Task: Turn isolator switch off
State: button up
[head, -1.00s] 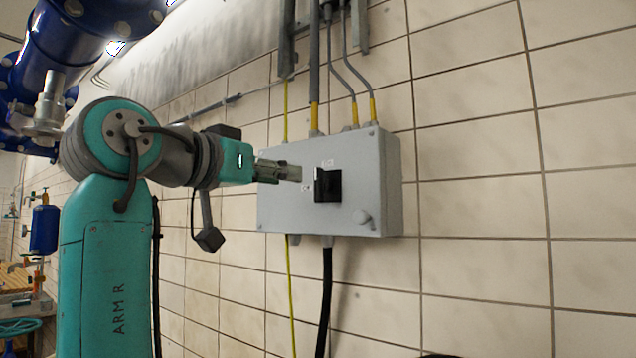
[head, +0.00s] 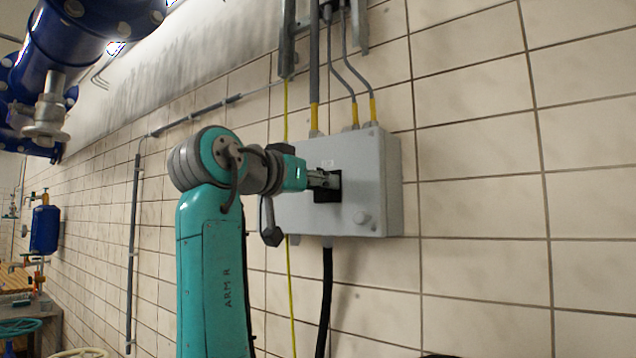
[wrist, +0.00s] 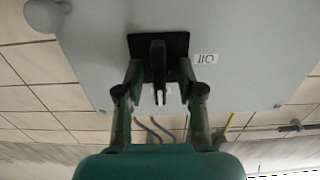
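The isolator switch is a black handle (wrist: 158,62) on a black square plate (wrist: 174,42), on the front of a grey wall box (head: 372,160). In the wrist view the handle stands out from the plate and runs up and down the picture. My gripper (wrist: 160,72) is open, with one finger on each side of the handle and a gap on both sides. In the head view my gripper (head: 325,180) is right at the switch and hides part of it. A white label (wrist: 205,59) beside the plate appears upside down in the wrist view.
Grey conduits (head: 315,70) enter the box from above, and a black cable (head: 325,300) leaves below. Blue pipework (head: 70,40) is at the upper left. The tiled wall to the right is bare.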

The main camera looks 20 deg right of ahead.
grip_shut()
jog(key=shift+n, duration=0.3)
jog(key=n, duration=0.3)
jog(key=shift+w+n, duration=0.1)
jog(key=shift+n, duration=0.2)
jog(key=n, duration=0.4)
jog(key=shift+w+a+f+n, duration=0.1)
jog(key=shift+a+n, duration=0.05)
jog(key=shift+n, duration=0.15)
jog(key=shift+f+n, duration=0.2)
jog(key=shift+n, duration=4)
